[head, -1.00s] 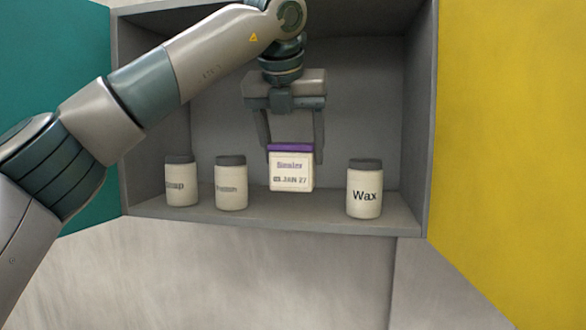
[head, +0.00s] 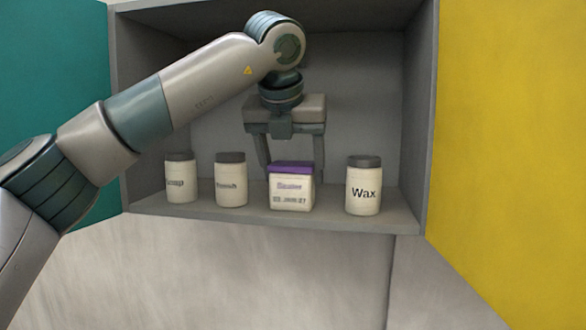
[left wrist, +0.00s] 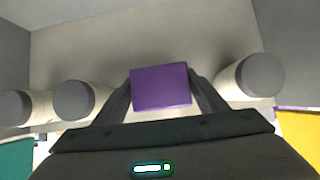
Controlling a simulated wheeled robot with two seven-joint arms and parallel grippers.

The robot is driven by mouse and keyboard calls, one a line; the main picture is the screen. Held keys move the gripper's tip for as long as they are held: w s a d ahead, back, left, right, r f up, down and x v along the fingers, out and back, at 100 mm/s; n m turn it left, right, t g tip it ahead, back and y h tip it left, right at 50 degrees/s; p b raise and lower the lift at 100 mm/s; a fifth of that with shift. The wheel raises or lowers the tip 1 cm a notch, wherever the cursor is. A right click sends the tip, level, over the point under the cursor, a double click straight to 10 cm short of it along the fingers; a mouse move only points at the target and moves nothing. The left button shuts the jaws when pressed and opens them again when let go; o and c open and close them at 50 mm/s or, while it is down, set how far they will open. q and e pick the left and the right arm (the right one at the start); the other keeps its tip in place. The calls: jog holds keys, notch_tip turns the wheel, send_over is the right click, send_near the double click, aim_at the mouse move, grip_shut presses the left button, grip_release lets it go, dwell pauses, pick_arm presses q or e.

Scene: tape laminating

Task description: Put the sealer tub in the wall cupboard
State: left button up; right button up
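The sealer tub (head: 291,193) is a cream square tub with a purple lid and a date label. It stands upright inside the open wall cupboard (head: 345,130), at shelf level between two jars, and looks to be touching the shelf floor. My left gripper (head: 291,165) reaches down from above with a finger on either side of the tub. In the left wrist view the purple lid (left wrist: 160,86) sits between the fingers, which lie against its sides, so the gripper appears shut on it. My right gripper is not in view.
A Wax jar (head: 363,186) stands to the tub's right. Two more grey-lidded jars stand to its left, the nearer one (head: 231,181) and a farther one (head: 181,178). A teal door (head: 60,80) and a yellow door (head: 510,130) stand open at the sides.

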pick_arm(q)
jog(key=o, duration=0.3)
jog(key=shift+r, duration=0.2)
jog(key=shift+s+r, duration=0.1)
jog(key=shift+s, duration=0.05)
jog(key=b+v, duration=0.3)
jog(key=v, duration=0.8)
jog(key=shift+r, duration=0.25)
jog(key=shift+s+a, duration=0.1)
jog(key=shift+f, duration=0.1)
